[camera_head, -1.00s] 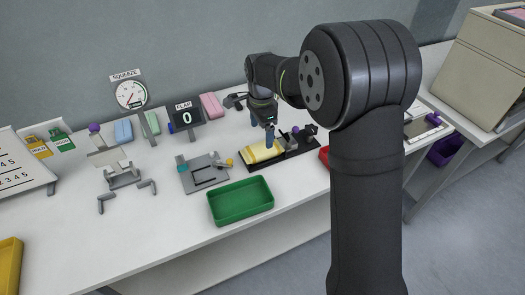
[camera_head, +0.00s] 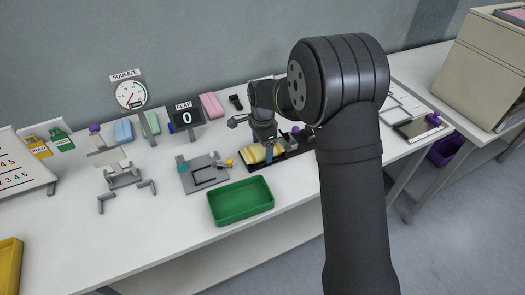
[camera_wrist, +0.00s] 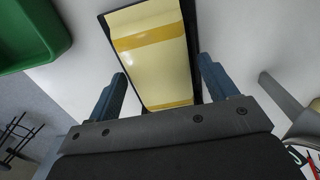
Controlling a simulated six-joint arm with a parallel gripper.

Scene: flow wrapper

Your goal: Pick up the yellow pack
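The yellow pack (camera_head: 253,154) lies in a black tray (camera_head: 270,163) on the bench, partly hidden by my gripper. In the wrist view the pack (camera_wrist: 148,62) is pale yellow with darker yellow bands, and the black tray edge shows around it. My gripper (camera_head: 267,153) points down at the pack. In the wrist view its two blue fingers (camera_wrist: 162,70) are apart, one on each side of the pack, with visible gaps. I cannot tell how far the fingertips are above the tray.
A green tray (camera_head: 240,202) stands just in front of the pack. A grey fixture (camera_head: 203,173) is to its left. Behind are the FLAP display (camera_head: 186,117) and a pink block (camera_head: 211,105). A grey bracket stand (camera_head: 121,172) is farther left. Bare bench lies left of the green tray.

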